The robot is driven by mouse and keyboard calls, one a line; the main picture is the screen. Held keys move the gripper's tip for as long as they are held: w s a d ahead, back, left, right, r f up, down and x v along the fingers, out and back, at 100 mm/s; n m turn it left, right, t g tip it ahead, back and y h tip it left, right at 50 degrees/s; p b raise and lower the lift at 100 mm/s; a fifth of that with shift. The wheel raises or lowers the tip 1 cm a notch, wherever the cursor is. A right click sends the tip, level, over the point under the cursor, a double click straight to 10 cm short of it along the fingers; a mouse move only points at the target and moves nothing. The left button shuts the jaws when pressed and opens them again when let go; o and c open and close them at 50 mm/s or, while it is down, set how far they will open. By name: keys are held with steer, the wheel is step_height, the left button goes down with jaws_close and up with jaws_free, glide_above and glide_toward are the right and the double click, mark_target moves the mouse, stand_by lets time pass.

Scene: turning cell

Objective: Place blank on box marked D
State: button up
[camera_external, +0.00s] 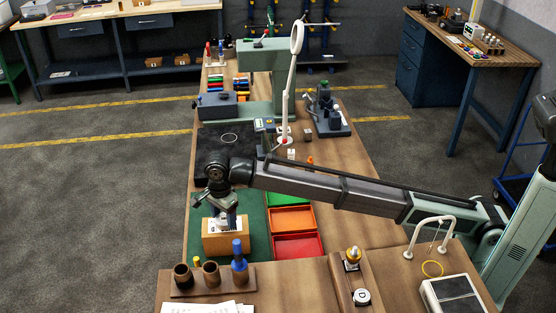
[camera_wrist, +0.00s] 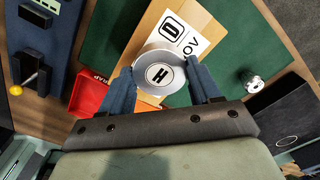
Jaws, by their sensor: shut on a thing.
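The blank, a round metal disc (camera_wrist: 158,75) marked H, sits between my gripper's blue jaws (camera_wrist: 160,84) in the wrist view. My gripper is shut on it. The orange-brown box (camera_external: 226,242) stands on the green mat at the front left in the external view. Its white label with a D (camera_wrist: 174,30) shows beyond the blank in the wrist view, over the box top (camera_wrist: 147,22). My gripper (camera_external: 224,222) is right over the box. Whether the blank touches the box top cannot be told. The blank is not clear in the external view.
Green, orange (camera_external: 292,218) and red trays (camera_external: 298,246) lie right of the box. A rack with a blue-handled tool (camera_external: 240,262) stands in front. A small metal cylinder (camera_wrist: 251,80) and a dark plate (camera_wrist: 290,108) are beside the box in the wrist view.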

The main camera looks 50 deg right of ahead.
mark_target(224, 218)
steer(key=shift+f, duration=0.45)
steer(key=o, duration=1.2)
steer(key=shift+f, duration=0.15)
steer(key=shift+c, duration=0.2)
step_height(224, 218, up, 12)
steer(key=shift+r, duration=0.2)
